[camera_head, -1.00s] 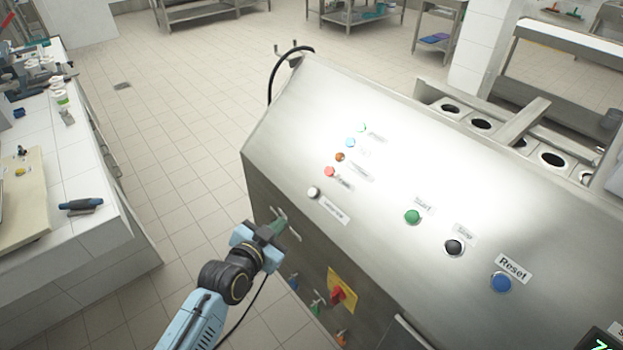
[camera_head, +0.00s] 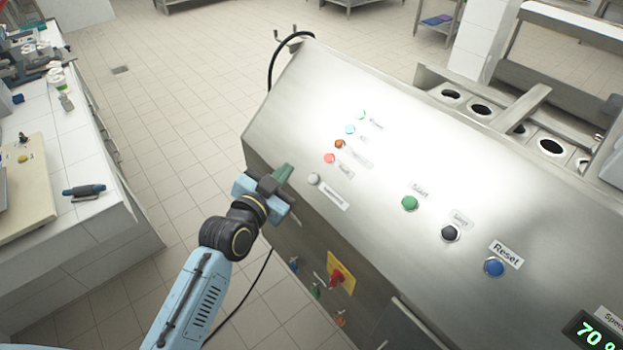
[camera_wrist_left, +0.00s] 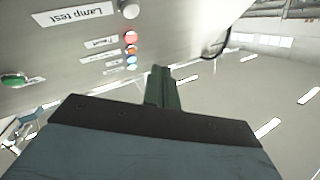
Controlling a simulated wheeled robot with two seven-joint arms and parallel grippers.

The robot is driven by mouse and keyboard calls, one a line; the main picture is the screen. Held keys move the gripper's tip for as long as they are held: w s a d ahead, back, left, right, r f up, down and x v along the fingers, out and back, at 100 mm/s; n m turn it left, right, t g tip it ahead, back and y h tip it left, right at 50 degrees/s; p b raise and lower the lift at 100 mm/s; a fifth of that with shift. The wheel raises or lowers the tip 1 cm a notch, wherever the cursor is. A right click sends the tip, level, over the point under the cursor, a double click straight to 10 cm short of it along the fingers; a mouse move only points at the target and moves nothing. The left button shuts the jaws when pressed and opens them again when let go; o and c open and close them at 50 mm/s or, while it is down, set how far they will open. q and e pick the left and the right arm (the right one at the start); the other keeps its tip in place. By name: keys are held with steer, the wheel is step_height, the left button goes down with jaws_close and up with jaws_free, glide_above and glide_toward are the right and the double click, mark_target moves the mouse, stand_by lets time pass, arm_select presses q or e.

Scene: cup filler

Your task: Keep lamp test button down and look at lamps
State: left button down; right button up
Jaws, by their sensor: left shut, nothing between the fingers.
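The lamp test button (camera_head: 314,179) is a white round button at the lower left of the sloped steel panel (camera_head: 300,110). It also shows at the top of the left wrist view (camera_wrist_left: 129,9), beside its "Lamp test" label (camera_wrist_left: 75,13). Above it in the head view is a column of lamps: red (camera_head: 329,158), orange (camera_head: 340,144), blue (camera_head: 350,129) and green (camera_head: 361,115). My left gripper (camera_head: 284,173) has its green fingers together and empty, just left of the button and apart from it. My right gripper is not in view.
Green start (camera_head: 409,203), black stop (camera_head: 449,233) and blue reset (camera_head: 494,267) buttons sit to the right on the panel. A red switch on a yellow plate (camera_head: 341,273) is on the front below. A white-tiled counter (camera_head: 75,225) stands at left, with open floor between.

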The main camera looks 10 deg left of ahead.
mark_target(312, 174)
arm_select(q)
steer(key=shift+w+d+f+b, duration=0.5)
steer(key=shift+w+f+b, duration=0.1)
steer(key=shift+f+b, duration=0.2)
steer(key=shift+w+d+f+b, duration=0.45)
steer(key=shift+w+f+b, duration=0.2)
steer(key=shift+f+b, duration=0.15)
steer(key=shift+w+d+f+b, duration=0.5)
steer(key=shift+w+f+b, duration=0.15)
steer(key=shift+f, duration=0.25)
steer(key=shift+w+d+f, duration=0.15)
steer(key=shift+d+f, duration=0.05)
steer(key=shift+f, duration=0.1)
steer(key=shift+w+d+f+b, duration=0.2)
steer(key=shift+w+f+b, duration=0.05)
steer(key=shift+f+b, duration=0.2)
stand_by(0.9)
steer(key=shift+r, duration=0.1)
steer(key=shift+s+a+r+p, duration=0.45)
steer(key=shift+r+p, duration=0.15)
steer(key=shift+p, duration=0.4)
